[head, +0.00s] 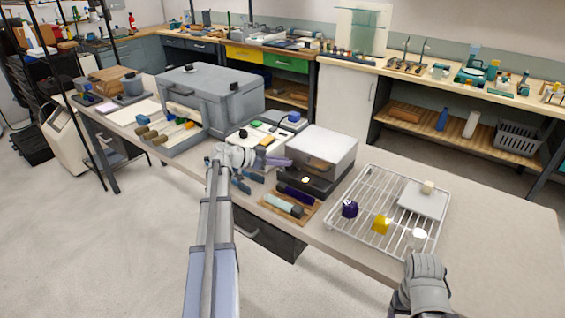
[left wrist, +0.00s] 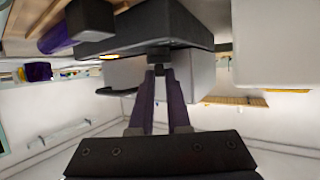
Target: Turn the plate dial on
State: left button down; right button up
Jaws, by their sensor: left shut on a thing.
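The plate unit is a silver-grey box (head: 322,146) on a dark base (head: 325,184), standing mid-table. An orange-lit spot (head: 305,180) shows on the base's front; it also glows in the left wrist view (left wrist: 108,57). My left gripper (head: 288,162) is at the left end of the base. In the left wrist view its purple fingers (left wrist: 159,72) are closed on a small dark dial (left wrist: 158,56) on the dark base (left wrist: 140,32). The fingers hide the dial in the head view. My right gripper (head: 425,280) is over the table's front edge at right, its fingertips hidden.
A wooden tray with a pale cylinder (head: 284,205) and a dark purple piece (head: 295,193) lies in front of the base. A wire rack (head: 375,185) with small coloured pieces is to the right. A large grey case (head: 225,85) stands at the left. The right table end is clear.

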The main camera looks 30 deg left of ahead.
pick_arm(q)
jog(key=shift+s+f, duration=0.1)
jog(key=shift+f, duration=0.05)
jog(key=c, duration=1.2)
grip_release()
jog(key=shift+o, duration=0.2)
jog(key=shift+a, duration=0.1)
jog(key=p+v, duration=0.3)
jog(key=v, duration=0.4)
jog(key=shift+s+r, duration=0.25)
jog(key=shift+a, duration=0.15)
